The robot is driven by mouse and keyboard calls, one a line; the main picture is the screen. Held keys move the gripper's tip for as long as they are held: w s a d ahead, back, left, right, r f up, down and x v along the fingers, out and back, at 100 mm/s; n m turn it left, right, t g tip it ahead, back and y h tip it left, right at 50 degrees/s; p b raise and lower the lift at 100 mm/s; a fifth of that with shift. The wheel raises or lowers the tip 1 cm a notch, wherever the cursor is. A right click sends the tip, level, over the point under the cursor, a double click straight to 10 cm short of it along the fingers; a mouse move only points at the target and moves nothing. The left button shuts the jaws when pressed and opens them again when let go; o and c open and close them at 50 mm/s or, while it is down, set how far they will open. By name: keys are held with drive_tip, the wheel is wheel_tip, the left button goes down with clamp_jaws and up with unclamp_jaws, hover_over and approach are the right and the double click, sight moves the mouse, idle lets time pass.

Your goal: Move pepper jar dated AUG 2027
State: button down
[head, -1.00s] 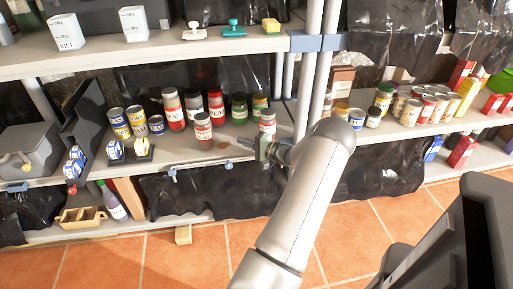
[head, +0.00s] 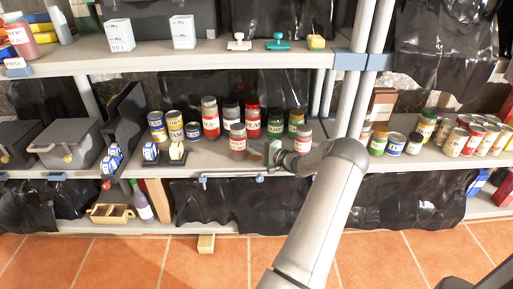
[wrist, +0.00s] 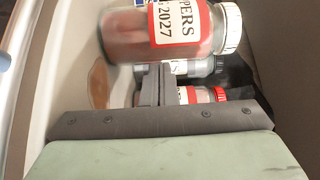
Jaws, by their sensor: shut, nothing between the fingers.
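A jar with red contents, a pale lid and a red-bordered label reading "PERS" and "2027" (wrist: 165,32) fills the top of the wrist view, lying sideways in that rolled picture. The month on its label cannot be read. It appears to be the front jar (head: 237,142) left of my gripper in the head view, standing upright on the middle shelf. My gripper (head: 270,154) is shut and empty at the shelf's front. Its fingers (wrist: 165,72) are beside that jar, with no grip on it. A similar pale-lidded jar (head: 303,139) stands right of my gripper.
Behind stand a red-lidded jar (head: 253,120), a taller red jar (head: 210,118) and green jars (head: 275,122). Cans (head: 175,126) stand to the left. Shelf posts (head: 362,75) rise at the right. The upper shelf (head: 210,57) is overhead. A brown stain (wrist: 99,82) marks the shelf.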

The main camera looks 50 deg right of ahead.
sight(240, 142)
drive_tip(key=w+a, duration=0.5)
drive_tip(key=shift+a, duration=0.15)
drive_tip(key=shift+r, duration=0.1)
drive_tip(key=shift+r, duration=0.25)
wheel_tip(240, 142, up, 3)
drive_tip(key=shift+r+p, duration=0.1)
drive_tip(key=shift+p, duration=0.7)
drive_tip(key=s+a+r, duration=0.1)
drive_tip(key=r, duration=0.1)
drive_tip(key=s+a+r+p, duration=0.1)
drive_tip(key=r, duration=0.1)
drive_tip(key=s+a+r+p, duration=0.1)
drive_tip(key=s+r, duration=0.1)
drive_tip(key=shift+a, duration=0.3)
drive_tip(key=s+a+r+p, duration=0.1)
drive_tip(key=s+a+r, duration=0.2)
drive_tip(key=s+a, duration=0.3)
drive_tip(key=shift+s+p, duration=0.15)
drive_tip(key=shift+p, duration=0.15)
drive_tip(key=shift+r, duration=0.1)
